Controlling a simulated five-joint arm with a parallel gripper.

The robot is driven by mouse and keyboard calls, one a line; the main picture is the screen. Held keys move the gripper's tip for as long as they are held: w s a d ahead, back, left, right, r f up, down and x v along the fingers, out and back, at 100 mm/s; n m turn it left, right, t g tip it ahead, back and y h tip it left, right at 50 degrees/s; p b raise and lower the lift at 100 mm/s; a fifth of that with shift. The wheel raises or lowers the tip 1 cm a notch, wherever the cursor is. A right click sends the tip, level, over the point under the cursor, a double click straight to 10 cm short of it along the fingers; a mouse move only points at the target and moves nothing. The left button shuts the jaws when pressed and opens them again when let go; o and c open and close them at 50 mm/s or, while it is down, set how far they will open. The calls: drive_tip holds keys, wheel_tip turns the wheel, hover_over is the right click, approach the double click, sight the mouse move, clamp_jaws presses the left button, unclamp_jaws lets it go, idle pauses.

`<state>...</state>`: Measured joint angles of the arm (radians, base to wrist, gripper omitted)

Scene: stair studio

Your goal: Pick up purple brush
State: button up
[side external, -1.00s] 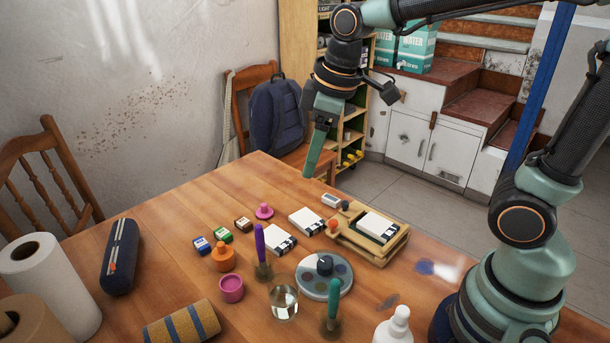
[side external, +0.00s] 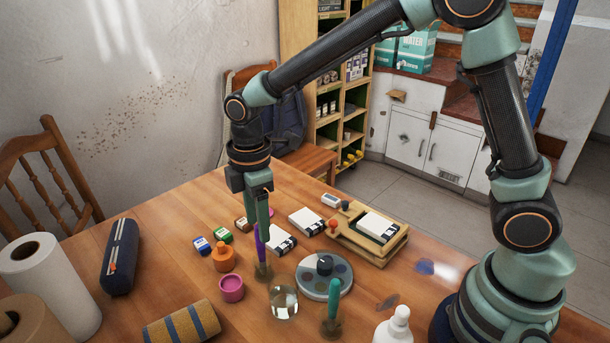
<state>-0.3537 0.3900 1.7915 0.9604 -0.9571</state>
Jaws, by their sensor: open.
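The purple brush (side external: 261,252) stands upright in a small holder (side external: 263,272) on the wooden table, left of the middle of the view. My gripper (side external: 262,228) points straight down over it, with its fingertips at the height of the brush's top. The jaws are open. The fingers cover the upper end of the brush, so I cannot tell whether it is between them or behind them.
A green brush (side external: 332,297) stands to the right, with a clear glass (side external: 284,298) and a round paint palette (side external: 325,280) near the purple brush. An orange pot (side external: 224,258) and a pink cup (side external: 231,289) are close on the left. A wooden tray (side external: 395,243) lies right.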

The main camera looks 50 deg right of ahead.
sight(262, 259)
drive_tip(key=shift+f, duration=3.25)
clamp_jaws()
